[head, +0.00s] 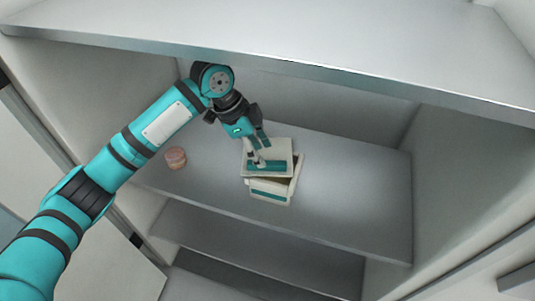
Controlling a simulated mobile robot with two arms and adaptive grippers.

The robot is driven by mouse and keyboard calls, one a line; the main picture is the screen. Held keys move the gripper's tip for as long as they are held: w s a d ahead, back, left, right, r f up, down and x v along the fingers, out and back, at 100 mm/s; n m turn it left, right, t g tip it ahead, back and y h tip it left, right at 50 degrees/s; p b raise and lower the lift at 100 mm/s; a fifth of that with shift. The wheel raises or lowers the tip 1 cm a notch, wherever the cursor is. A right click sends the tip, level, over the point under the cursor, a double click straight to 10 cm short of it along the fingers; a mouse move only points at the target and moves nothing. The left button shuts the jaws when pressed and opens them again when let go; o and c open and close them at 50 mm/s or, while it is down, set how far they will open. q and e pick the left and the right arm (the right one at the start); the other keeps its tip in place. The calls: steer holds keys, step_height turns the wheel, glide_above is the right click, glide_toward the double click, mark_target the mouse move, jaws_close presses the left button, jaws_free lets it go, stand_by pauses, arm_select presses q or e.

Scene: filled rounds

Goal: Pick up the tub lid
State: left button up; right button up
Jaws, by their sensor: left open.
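A pale, square tub lid (280,151) with a teal band lies askew on top of a pale tub (270,197) on the middle shelf. The tub has a teal stripe on its front, and a dark gap shows between it and the lid at the right. My left gripper (259,155) is open and points down at the lid, with its fingers over the lid's left part. I cannot tell whether the fingers touch it. My right gripper is not in view.
A small, round, pinkish-brown item (175,158) stands on the shelf (345,205) to the left of the tub. The upper shelf (300,45) hangs above my gripper. The shelf to the right of the tub is clear up to the side wall.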

mark_target(278, 158)
arm_select(q)
steer(key=p+x, duration=0.1)
steer(key=x, duration=0.1)
steer(key=shift+w+f, duration=0.15)
steer(key=shift+f, duration=0.2)
steer(key=shift+x, duration=0.8)
steer(key=shift+f, duration=0.15)
steer(key=shift+p, duration=0.3)
steer(key=c, duration=0.9)
jaws_close()
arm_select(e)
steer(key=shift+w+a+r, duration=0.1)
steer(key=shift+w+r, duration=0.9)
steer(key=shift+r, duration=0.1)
